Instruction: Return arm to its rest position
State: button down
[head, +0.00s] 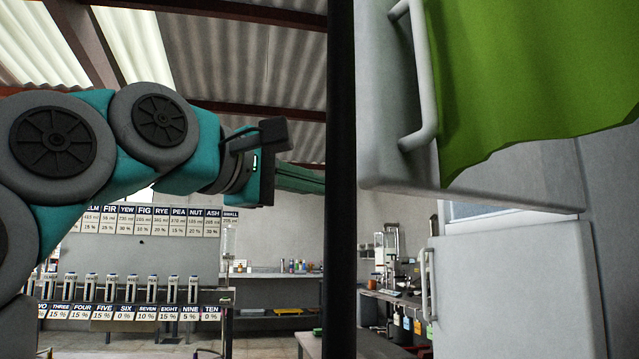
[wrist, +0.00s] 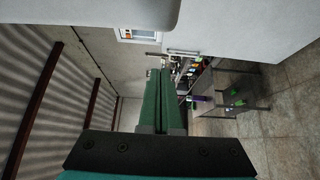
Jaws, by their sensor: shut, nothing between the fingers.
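My arm reaches in from the left of the head view, raised and bent, in teal and grey. My gripper (head: 300,178) is at its end, level with the middle of the view, and its far part passes behind a dark vertical post. In the wrist view my gripper (wrist: 158,75) shows as two long green fingers lying together. It is shut with nothing between the fingers. The wrist picture is turned on its side.
A dark post (head: 341,150) stands upright mid-view. A white cabinet door (head: 510,285) with a handle and a green cloth (head: 530,80) are close on the right. A rack of labelled dispensers (head: 130,290) and a back bench (head: 275,278) stand farther off.

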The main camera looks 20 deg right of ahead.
jog(key=p+v, duration=0.1)
jog(key=v, duration=0.7)
